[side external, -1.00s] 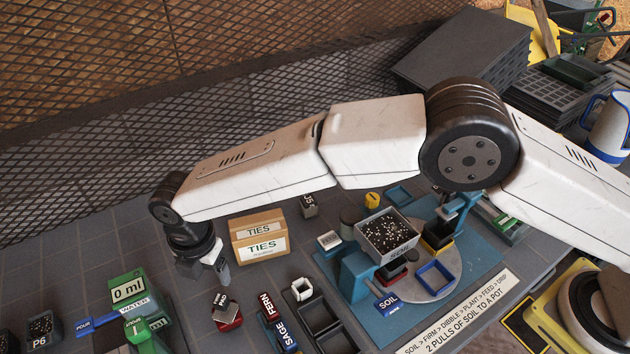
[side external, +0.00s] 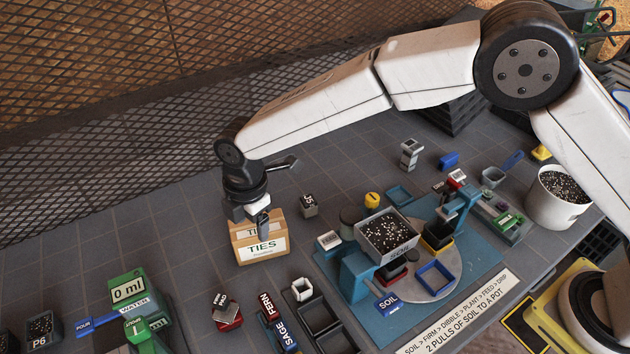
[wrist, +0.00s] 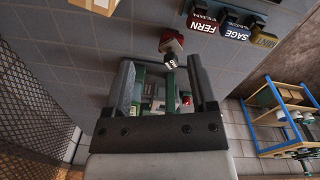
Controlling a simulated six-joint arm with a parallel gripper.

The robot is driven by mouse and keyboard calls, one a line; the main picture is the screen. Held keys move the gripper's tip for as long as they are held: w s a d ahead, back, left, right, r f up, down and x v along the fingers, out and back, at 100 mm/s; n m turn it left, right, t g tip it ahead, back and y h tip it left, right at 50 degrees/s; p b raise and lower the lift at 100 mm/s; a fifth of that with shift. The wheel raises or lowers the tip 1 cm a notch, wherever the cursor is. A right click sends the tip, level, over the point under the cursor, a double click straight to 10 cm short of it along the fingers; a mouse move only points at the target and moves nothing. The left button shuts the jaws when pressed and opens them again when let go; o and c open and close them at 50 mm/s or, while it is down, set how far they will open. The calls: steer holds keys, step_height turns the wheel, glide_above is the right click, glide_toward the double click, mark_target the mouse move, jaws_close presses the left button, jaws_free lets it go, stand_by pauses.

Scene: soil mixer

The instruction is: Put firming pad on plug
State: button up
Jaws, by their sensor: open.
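A small red block with a grey top and a dark lettered label (side external: 228,311) stands on the bench; its lettering is too small to read surely, and I cannot tell whether it is the firming pad or the plug. A red-and-white labelled piece, likely the same one, shows beyond my fingertips in the wrist view (wrist: 172,43). A dark piece with red (side external: 391,272) sits under the soil hopper (side external: 387,233) on the round turntable (side external: 447,290). My gripper (side external: 256,222) is open and empty, above the bench by the TIES box (side external: 262,250). It also shows open in the wrist view (wrist: 161,78).
FERN and SAGE tags (side external: 277,325) and dark trays (side external: 320,316) lie right of the red block. The green water unit (side external: 128,288) stands at left. A white tub of soil (side external: 558,197) stands at right. The bench behind the TIES box is mostly clear.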

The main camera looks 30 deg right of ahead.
steer(key=s+d+r+m+t, duration=0.1)
steer(key=s+d+r+m, duration=0.1)
steer(key=d+m, duration=0.5)
steer(key=s+d+r+m, duration=0.1)
steer(key=s+d+m, duration=0.2)
steer(key=d, duration=0.8)
steer(key=s+d+r+m+t, duration=0.1)
steer(key=s+d+r+m, duration=0.1)
steer(key=d+m, duration=0.5)
steer(key=s+d+f+m, duration=0.1)
steer(key=s+d+m, duration=0.3)
steer(key=s+d, duration=0.5)
steer(key=shift+s, duration=0.2)
